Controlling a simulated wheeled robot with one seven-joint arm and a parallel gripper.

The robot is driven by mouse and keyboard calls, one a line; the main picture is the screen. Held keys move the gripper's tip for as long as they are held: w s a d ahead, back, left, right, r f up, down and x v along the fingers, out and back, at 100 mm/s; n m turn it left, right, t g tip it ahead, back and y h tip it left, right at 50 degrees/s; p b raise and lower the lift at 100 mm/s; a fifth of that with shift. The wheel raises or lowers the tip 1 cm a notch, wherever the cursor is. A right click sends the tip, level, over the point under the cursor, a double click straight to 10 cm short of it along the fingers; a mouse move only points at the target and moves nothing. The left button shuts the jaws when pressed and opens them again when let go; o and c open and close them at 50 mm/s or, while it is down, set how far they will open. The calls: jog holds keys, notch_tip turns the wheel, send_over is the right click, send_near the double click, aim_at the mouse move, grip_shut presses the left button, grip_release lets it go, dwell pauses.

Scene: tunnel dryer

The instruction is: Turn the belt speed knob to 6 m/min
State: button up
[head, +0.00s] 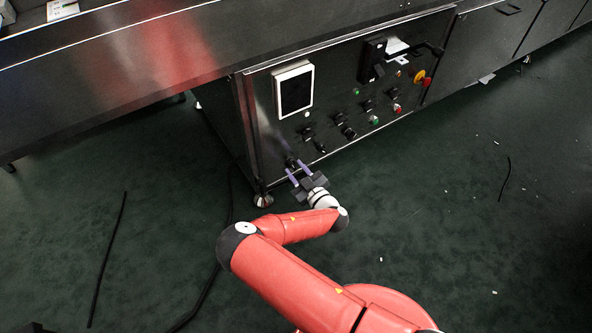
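The control panel (345,75) is a dark metal face on the dryer's side. Several small black knobs sit on it, including knobs (307,133) and (348,132). A dark knob (290,162) sits at the panel's lower left, right by my fingertips. My gripper (294,165) has two purple fingers spread apart, pointing at the panel. The tips are close to that lower-left knob, one on each side as far as I see; contact cannot be told. Labels and scale marks are too small to read, so which knob sets belt speed and its setting cannot be told.
A white-framed screen (294,90) is above the knobs. Green and red buttons (397,108), a red-and-yellow emergency stop (420,77) and a black switch box (374,60) are to the right. Black cables (106,260) lie on the green floor (490,230), which is mostly clear.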

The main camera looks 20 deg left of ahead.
jog(key=shift+w+a, duration=0.2)
jog(key=shift+a, duration=0.1)
grip_shut()
jog(key=shift+n, duration=0.6)
jog(key=shift+s+a+f+n+b, duration=0.15)
jog(key=shift+n+b, duration=0.15)
jog(key=shift+n, duration=1.3)
jog(key=shift+f+n+b, duration=0.1)
jog(key=shift+n+b, duration=0.15)
jog(key=shift+n, duration=1.65)
